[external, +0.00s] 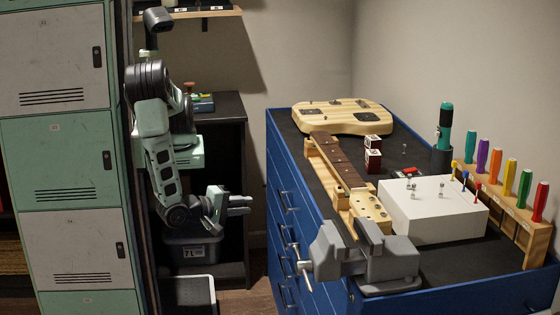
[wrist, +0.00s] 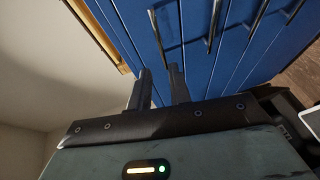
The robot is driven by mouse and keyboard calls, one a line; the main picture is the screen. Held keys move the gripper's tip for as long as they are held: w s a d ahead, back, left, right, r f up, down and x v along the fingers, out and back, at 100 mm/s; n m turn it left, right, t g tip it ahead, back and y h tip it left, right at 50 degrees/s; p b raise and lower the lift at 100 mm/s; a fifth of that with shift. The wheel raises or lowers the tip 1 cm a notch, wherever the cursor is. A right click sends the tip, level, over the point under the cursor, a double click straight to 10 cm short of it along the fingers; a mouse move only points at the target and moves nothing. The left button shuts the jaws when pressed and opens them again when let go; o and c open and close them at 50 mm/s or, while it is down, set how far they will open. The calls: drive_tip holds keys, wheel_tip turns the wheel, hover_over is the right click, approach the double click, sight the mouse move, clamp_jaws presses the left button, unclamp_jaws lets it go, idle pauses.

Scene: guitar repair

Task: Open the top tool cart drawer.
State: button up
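The blue tool cart (external: 300,222) stands in the middle of the external view, its drawer fronts facing left toward my gripper. The drawers look shut. In the wrist view, turned sideways, the top drawer's bar handle (wrist: 157,35) is the leftmost one, nearest the cart's wooden top edge (wrist: 98,35). My gripper (external: 247,205) is left of the drawer fronts, with its fingers pointing at them. In the wrist view my gripper (wrist: 160,70) is open with a gap between the fingers. It is empty, and the top handle lies just beyond the fingertips, apart from them.
A grey vise (external: 365,258) sits on the cart's front corner, its handle (external: 300,265) hanging beside the drawer fronts. Green and white lockers (external: 60,150) stand left; a dark shelf (external: 232,145) is behind my arm.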

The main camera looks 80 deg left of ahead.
sight(284, 200)
drive_tip(key=x, duration=1.4)
drive_tip(key=shift+a+f, duration=0.1)
clamp_jaws()
